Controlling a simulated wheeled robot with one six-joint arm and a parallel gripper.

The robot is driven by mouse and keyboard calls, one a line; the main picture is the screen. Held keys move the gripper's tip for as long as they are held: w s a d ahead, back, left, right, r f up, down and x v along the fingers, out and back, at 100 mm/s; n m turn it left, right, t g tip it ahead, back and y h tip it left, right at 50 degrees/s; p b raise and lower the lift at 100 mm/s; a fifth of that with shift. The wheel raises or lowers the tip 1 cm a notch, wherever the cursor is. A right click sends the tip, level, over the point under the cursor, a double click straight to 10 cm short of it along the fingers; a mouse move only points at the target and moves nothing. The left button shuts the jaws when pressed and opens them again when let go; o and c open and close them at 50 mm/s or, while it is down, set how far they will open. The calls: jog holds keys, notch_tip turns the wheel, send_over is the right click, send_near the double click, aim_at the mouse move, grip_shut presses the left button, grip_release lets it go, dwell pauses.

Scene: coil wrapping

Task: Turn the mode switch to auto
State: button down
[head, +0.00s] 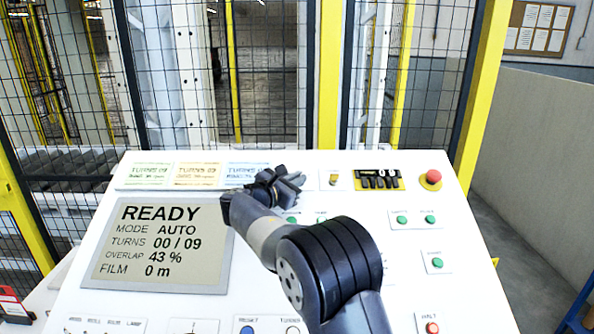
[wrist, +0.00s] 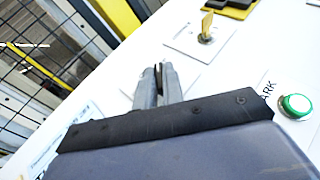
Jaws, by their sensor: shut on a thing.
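My gripper (head: 287,182) is at the upper middle of the white sloped control panel, just right of the turns cards. In the wrist view its two grey fingers (wrist: 159,80) are shut on a small dark knob, the mode switch (wrist: 158,69), which stands on a pale plate. Its label and most of its body are hidden by the fingers. In the head view my gripper and arm cover the switch. The display (head: 165,270) reads READY, MODE AUTO, TURNS 00 / 09, OVERLAP 43 %, FILM 0 m.
A yellow key switch (head: 333,179) is close to the right of my gripper. Green buttons (head: 402,220) sit lower right. A mesh fence with yellow posts (head: 328,75) stands behind the panel.

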jog(key=shift+f+m+g+h+p, duration=0.4)
jog(key=shift+m+g+p, duration=0.1)
jog(key=shift+m+g, duration=0.1)
jog(key=c, duration=1.5)
grip_release()
jog(key=shift+s+r, duration=0.1)
jog(key=shift+w+r, duration=0.1)
jog(key=shift+w, duration=0.1)
jog(key=shift+a, duration=0.15)
jog(key=b+v, duration=0.2)
jog(key=v, duration=0.8)
jog(key=shift+s+a+b, duration=0.2)
jog(key=shift+s+b, duration=0.15)
